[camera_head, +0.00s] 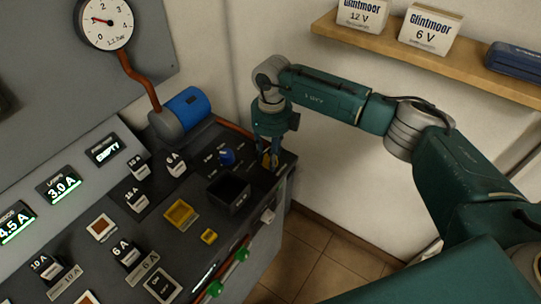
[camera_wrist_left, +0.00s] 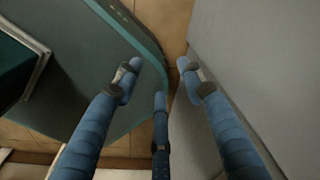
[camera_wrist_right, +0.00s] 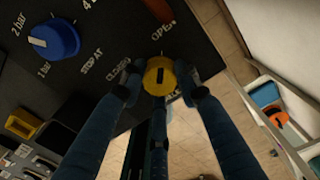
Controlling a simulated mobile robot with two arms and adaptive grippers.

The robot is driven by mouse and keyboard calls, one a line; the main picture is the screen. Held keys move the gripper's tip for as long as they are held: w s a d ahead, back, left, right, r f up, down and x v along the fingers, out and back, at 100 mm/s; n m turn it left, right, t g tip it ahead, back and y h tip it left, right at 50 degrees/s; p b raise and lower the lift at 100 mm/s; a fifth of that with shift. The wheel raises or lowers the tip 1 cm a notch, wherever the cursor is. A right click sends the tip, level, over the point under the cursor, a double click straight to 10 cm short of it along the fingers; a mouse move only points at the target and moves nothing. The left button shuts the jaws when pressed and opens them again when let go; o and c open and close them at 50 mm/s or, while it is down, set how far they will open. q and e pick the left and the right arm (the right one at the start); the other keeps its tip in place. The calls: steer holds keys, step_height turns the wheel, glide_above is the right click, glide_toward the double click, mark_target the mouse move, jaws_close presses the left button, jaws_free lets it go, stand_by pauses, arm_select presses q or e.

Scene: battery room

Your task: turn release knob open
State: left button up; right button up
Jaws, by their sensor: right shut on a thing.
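The yellow release knob (camera_wrist_right: 159,77) sits near the edge of the dark panel (camera_wrist_right: 105,45) in the right wrist view. It has a dark bar mark on top, lying roughly upright in that view. "CLOSED" is printed to its left and "OPEN" above it. My right gripper (camera_head: 269,158) is over the panel's far right corner in the head view, its fingers on both sides of the knob and shut on it. My left gripper (camera_wrist_left: 160,78) shows only in the left wrist view, with its fingers apart and nothing between them.
A blue knob (camera_wrist_right: 54,39) with bar markings is beside the release knob. A dark open box (camera_head: 229,194) stands near my right gripper in the head view. A blue cylinder (camera_head: 187,107) and a pressure gauge (camera_head: 105,22) are further left. A shelf (camera_head: 400,49) holds boxes on the wall.

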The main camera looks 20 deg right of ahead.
steer(key=shift+w+a+r, duration=0.1)
steer(key=shift+w+r, duration=0.05)
steer(key=shift+w, duration=0.05)
steer(key=o, duration=0.9)
steer(key=shift+c, duration=0.2)
steer(key=shift+o, duration=1.4)
step_height(320, 180, up, 12)
